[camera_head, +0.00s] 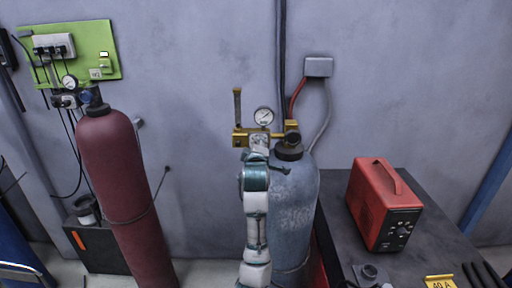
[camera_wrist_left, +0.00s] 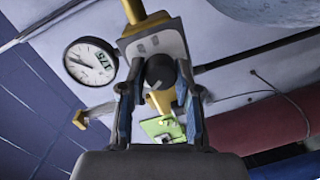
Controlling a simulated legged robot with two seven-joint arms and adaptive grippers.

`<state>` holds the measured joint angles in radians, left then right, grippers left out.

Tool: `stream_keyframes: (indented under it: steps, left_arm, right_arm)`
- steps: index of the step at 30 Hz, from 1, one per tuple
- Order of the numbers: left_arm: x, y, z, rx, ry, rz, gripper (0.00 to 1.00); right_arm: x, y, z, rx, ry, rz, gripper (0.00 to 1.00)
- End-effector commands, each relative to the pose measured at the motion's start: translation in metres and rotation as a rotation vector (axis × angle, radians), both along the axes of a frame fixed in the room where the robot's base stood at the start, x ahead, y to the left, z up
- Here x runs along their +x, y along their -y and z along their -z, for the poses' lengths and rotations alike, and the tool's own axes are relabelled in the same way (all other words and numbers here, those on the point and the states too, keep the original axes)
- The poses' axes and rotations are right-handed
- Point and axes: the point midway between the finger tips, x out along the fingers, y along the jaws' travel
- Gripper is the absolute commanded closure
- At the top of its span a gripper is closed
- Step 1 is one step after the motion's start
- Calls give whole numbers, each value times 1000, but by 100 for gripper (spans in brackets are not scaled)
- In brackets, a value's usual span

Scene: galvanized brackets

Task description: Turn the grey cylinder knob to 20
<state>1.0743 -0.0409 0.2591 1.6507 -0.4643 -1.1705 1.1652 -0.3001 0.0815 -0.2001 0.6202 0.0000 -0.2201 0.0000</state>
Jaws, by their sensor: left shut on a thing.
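The grey cylinder (camera_head: 292,215) stands upright behind my left arm, with a brass regulator (camera_head: 240,137) at its top. My left gripper (camera_head: 257,152) is at the front of the regulator, just left of the cylinder's neck. In the left wrist view, the dark round knob (camera_wrist_left: 160,70) sits between the two fingers of my left gripper (camera_wrist_left: 158,88), which is shut on it. A pale dial plate (camera_wrist_left: 158,45) lies behind the knob; its marks are too small to read. A round gauge (camera_head: 264,116) rises above the regulator; it also shows in the wrist view (camera_wrist_left: 90,61). My right gripper is not in view.
A dark red cylinder (camera_head: 118,190) stands at the left, below a green wall panel (camera_head: 85,50). At the right, a red box-shaped unit (camera_head: 380,203) sits on a dark table (camera_head: 340,235). A grey wall box (camera_head: 318,67) with cables hangs behind the cylinder.

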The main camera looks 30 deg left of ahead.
Motion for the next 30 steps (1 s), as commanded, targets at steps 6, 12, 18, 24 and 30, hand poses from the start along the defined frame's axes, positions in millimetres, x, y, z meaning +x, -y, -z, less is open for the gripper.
stream_keyframes:
  steps: [6,12,18,24,30]
  left_arm:
    - [4,3,11,166,-129,8,100]
    - [4,2,12,326,-229,8,100]
    - [3,0,12,488,-328,7,100]
    - [3,-2,12,650,-425,7,100]
    - [3,-2,11,813,-522,6,100]
  right_arm:
    - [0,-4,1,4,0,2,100]
    - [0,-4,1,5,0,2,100]
    - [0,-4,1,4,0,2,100]
    - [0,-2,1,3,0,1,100]
    - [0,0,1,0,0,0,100]
